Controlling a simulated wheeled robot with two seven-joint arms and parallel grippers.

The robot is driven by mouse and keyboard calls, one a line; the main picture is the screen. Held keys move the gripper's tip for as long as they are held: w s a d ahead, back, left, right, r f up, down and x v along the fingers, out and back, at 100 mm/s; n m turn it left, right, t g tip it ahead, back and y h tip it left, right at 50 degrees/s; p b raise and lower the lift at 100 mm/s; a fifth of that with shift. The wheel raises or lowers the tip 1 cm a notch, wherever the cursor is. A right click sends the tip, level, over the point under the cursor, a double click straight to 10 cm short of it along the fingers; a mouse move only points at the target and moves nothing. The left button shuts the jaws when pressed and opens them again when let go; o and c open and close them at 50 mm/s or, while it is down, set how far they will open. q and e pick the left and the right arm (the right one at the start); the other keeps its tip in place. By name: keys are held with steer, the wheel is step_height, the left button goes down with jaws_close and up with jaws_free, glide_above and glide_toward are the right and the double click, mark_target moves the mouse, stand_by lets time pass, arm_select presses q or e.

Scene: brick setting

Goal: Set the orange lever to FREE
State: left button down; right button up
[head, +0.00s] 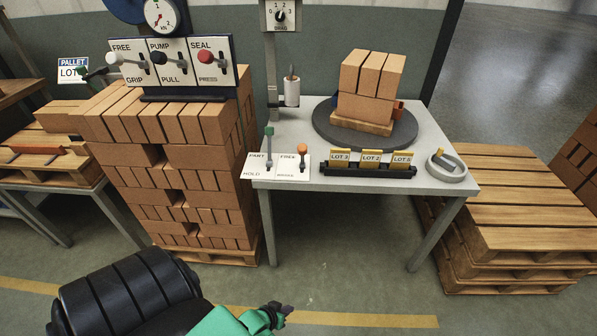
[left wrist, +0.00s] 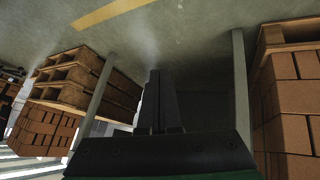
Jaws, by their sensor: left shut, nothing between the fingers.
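The orange lever (head: 303,150) has an orange knob on a short dark stem. It stands on a white plate (head: 292,172) at the front left corner of the grey table, marked FREE at its far edge, with smaller unreadable lettering at its near edge. I cannot tell clearly which way the lever is set. My left gripper (head: 283,310) is shut and empty, low in front of the table and well apart from the lever. Its dark fingers also show in the left wrist view (left wrist: 157,100). My right gripper is not in view.
A green-knobbed lever (head: 269,145) stands just left of the orange one. LOT card holders (head: 367,171), a grey ring (head: 446,167) and a turntable (head: 365,137) with bricks share the table (head: 420,145). A brick stack (head: 185,170) stands left, pallets (head: 510,215) right.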

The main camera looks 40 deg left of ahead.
mark_target(301, 154)
arm_select(q)
steer(key=w+a+r+n+t+y+b, duration=0.2)
steer(key=w+a+r+n+t+b, duration=0.15)
steer(key=w+r, duration=0.3)
steer(key=w+a+r+n+t+y+b, duration=0.1)
steer(key=w+a+r+n+t+b, duration=0.1)
steer(key=w+a+r+n+t, duration=0.45)
steer(key=w+a+r+n+t+y+b, duration=0.1)
steer(key=a+r+n+y, duration=0.1)
steer(key=r, duration=0.6)
steer(key=w+a+r+n+t+y+b, duration=0.1)
steer(key=a+r+n+t+y+b, duration=0.1)
steer(key=r, duration=0.7)
steer(key=n+y, duration=0.1)
steer(key=n, duration=0.1)
steer(key=shift+r+n+t, duration=0.3)
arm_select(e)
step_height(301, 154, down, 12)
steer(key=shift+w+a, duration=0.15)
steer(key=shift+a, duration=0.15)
arm_select(q)
steer(key=shift+w, duration=0.1)
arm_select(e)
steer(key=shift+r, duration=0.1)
